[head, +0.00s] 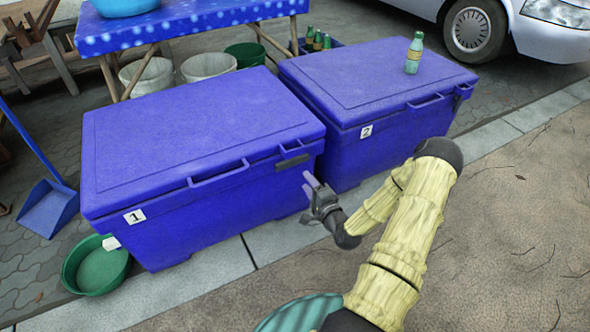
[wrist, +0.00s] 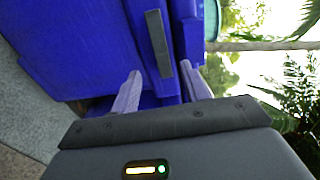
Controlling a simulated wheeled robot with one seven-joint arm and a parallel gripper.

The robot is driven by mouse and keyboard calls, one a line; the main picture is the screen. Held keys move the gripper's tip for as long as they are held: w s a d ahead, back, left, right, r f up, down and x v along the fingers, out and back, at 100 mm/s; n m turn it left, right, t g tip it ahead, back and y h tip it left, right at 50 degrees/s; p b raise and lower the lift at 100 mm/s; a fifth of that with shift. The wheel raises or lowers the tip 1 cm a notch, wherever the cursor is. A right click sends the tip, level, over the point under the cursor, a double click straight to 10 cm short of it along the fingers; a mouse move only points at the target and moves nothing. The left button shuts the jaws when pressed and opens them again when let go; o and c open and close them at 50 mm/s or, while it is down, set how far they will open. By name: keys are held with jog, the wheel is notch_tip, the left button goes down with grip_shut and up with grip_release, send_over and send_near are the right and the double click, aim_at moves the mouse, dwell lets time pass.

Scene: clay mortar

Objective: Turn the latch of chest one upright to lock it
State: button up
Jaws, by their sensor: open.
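Chest one (head: 200,130) is a blue chest with a white label reading 1, its lid closed. Its latch (head: 293,162) is a dark bar near the right end of the front, lying about level along the lid's edge. In the wrist view, which is turned sideways, the latch (wrist: 158,45) is a long grey bar on the blue front. My gripper (head: 309,184) is open just in front of the chest's right front corner. In the wrist view, the near end of the latch shows between the fingertips (wrist: 161,76); I cannot tell whether they touch it.
Chest two (head: 370,110) stands close on the right with a green bottle (head: 414,54) on its lid. A green basin (head: 97,266) and a blue dustpan (head: 48,208) are at the left. A blue table (head: 185,27) and buckets stand behind. The paving in front is clear.

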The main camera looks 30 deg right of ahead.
aim_at(293, 164)
jog(key=w+b, duration=0.3)
jog(key=w, duration=0.6)
jog(key=shift+w+a, duration=0.15)
jog(key=shift+c, duration=0.4)
jog(key=c, duration=0.9)
